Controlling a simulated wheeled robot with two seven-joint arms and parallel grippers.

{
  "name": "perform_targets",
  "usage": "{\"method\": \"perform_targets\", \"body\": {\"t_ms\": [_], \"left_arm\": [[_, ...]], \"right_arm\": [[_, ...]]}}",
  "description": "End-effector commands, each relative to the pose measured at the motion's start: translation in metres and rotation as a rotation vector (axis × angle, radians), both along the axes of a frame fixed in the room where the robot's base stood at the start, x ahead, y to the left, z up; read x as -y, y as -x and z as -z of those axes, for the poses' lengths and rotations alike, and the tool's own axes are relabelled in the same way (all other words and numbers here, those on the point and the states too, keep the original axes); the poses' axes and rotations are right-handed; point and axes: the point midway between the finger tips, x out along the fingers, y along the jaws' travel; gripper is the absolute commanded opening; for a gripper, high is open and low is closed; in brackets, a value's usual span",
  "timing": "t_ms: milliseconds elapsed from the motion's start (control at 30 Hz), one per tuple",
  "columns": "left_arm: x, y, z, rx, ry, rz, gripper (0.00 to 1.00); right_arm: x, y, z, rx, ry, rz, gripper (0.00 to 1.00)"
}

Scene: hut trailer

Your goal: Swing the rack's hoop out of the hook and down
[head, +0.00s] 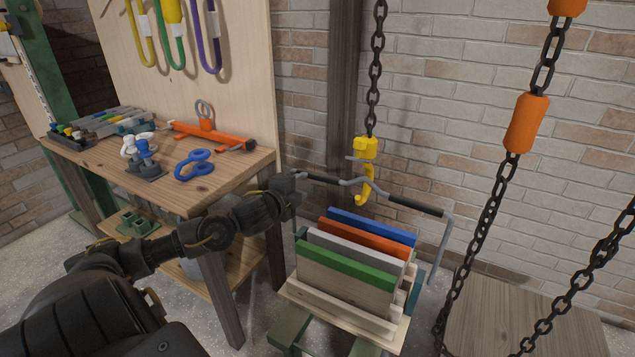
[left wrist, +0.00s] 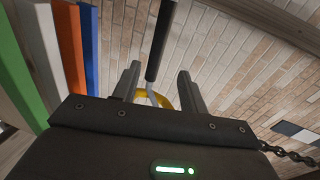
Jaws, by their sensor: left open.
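The rack (head: 345,318) holds several upright coloured boards. Its grey wire hoop (head: 447,240) stands raised above the boards, with black grips on its top bar. The bar's bent middle is at the yellow hook (head: 366,148), which hangs from a chain; the exact contact is too small to tell. My left gripper (head: 295,180) is at the left end of the top bar. In the left wrist view, its open fingers (left wrist: 158,86) lie either side of the hoop's black grip (left wrist: 161,42), with the yellow hook (left wrist: 185,100) partly hidden beyond. My right gripper is out of view.
A wooden workbench (head: 225,188) with blue, white and orange tools stands left of the rack. Orange-sleeved chains (head: 525,122) hang at the right above a wooden platform (head: 520,320). A brick wall (head: 470,120) and a dark post are behind.

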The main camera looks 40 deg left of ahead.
Motion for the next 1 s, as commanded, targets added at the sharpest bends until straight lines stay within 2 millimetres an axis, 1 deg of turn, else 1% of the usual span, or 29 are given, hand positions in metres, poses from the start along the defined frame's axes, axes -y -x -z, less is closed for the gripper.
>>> {"method": "perform_targets", "body": {"t_ms": [67,267,367,700,800,900,1000], "left_arm": [[-0.004,0.000,0.002,-0.013,-0.020,-0.010,0.43],[-0.005,-0.005,0.003,-0.012,-0.025,-0.010,0.43],[-0.008,-0.015,0.005,-0.010,-0.023,-0.011,0.43],[-0.019,-0.074,0.018,-0.010,-0.021,-0.010,0.43],[-0.022,-0.087,0.021,-0.010,-0.021,-0.011,0.43],[-0.024,-0.097,0.023,-0.011,-0.021,-0.009,0.43],[-0.025,-0.102,0.024,-0.012,-0.021,-0.009,0.43]], "right_arm": [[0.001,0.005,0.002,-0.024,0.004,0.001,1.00],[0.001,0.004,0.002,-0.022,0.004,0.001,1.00],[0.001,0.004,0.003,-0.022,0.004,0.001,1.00],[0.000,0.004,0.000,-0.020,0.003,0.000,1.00],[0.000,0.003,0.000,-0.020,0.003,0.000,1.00],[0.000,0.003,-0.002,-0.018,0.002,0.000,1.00],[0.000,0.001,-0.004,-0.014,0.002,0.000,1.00]]}}
